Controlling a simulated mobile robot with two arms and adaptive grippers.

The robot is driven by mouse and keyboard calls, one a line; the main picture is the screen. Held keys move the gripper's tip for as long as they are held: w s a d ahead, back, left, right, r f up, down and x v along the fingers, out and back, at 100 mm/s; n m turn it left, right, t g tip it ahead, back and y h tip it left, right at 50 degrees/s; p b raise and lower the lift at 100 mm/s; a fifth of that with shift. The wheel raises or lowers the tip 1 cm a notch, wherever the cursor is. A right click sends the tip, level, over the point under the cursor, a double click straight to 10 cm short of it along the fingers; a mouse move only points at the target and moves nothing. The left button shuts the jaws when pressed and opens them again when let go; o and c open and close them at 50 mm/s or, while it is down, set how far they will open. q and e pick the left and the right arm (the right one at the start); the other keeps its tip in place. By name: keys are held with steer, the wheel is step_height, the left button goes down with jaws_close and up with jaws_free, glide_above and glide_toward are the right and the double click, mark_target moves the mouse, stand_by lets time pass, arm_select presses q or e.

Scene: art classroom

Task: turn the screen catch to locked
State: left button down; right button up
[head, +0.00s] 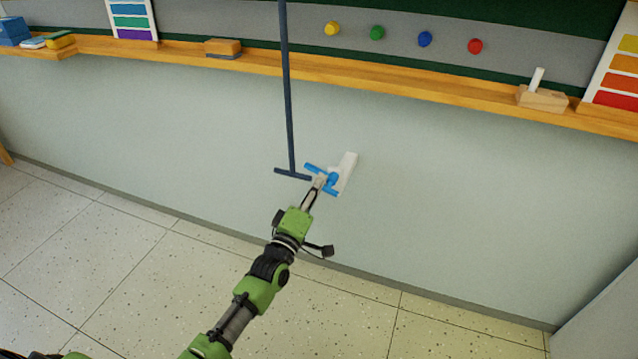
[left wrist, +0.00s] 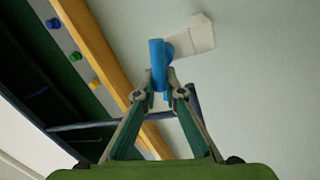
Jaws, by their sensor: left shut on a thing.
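The screen catch is a blue handle (head: 331,179) with a round middle and two arms, on a white plate (head: 347,166) on the pale wall. In the head view, one blue arm points up-left and the other down-right. My left gripper (head: 320,184) reaches up from below and is shut on the blue handle. The left wrist view shows the handle (left wrist: 157,64) between my fingertips (left wrist: 163,90), with the white plate (left wrist: 196,38) behind it. The fingers hide part of the handle. I see no lock marking. My right gripper is not in view.
A dark blue rod (head: 288,110) with a crossbar hangs just left of the catch. Above runs a wooden ledge (head: 400,88) bearing a wooden block (head: 222,47) and a chalk holder (head: 543,97). The wall right of the catch is clear.

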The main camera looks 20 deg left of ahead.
arm_select(q)
steer(key=n, duration=0.1)
steer(key=f+n, duration=0.1)
steer(key=n, duration=0.1)
steer(key=shift+d+f+y, duration=0.1)
steer(key=shift+d+y, duration=0.1)
steer(key=shift+y, duration=0.2)
steer(key=shift+n, duration=0.6)
arm_select(e)
steer(key=shift+w+r, duration=0.3)
steer(key=shift+r, duration=0.7)
arm_select(q)
steer(key=c, duration=2.1)
jaws_free()
arm_select(e)
steer(key=shift+s+d, duration=0.1)
steer(key=shift+s, duration=0.05)
steer(key=shift+f, duration=0.2)
